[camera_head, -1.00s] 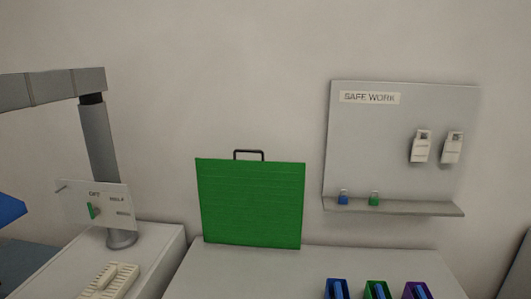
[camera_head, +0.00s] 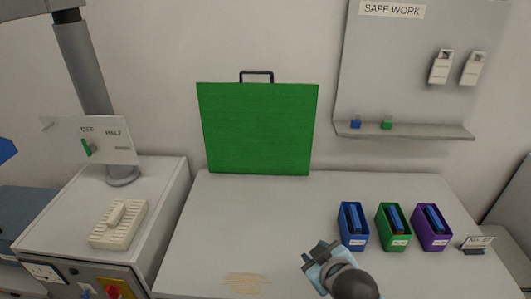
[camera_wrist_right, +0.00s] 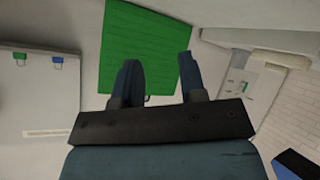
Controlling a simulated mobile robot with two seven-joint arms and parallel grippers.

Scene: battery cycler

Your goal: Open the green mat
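The green mat (camera_head: 260,130) stands folded and upright at the back of the white worktop, close to the wall, with a dark handle (camera_head: 256,74) on its top edge. My right gripper (camera_head: 320,252) is low in the head view, in front of the mat and to its right, apart from it. In the right wrist view the gripper (camera_wrist_right: 157,62) is open, with nothing between its fingers. The mat (camera_wrist_right: 148,30) shows upside down beyond them, its handle partly hidden behind the gripper. My left gripper is not in view.
Blue (camera_head: 353,227), green (camera_head: 393,228) and purple (camera_head: 431,228) bins stand right on the worktop (camera_head: 225,225). A "SAFE WORK" board (camera_head: 405,75) with a shelf hangs above. The worktop before the mat is clear.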

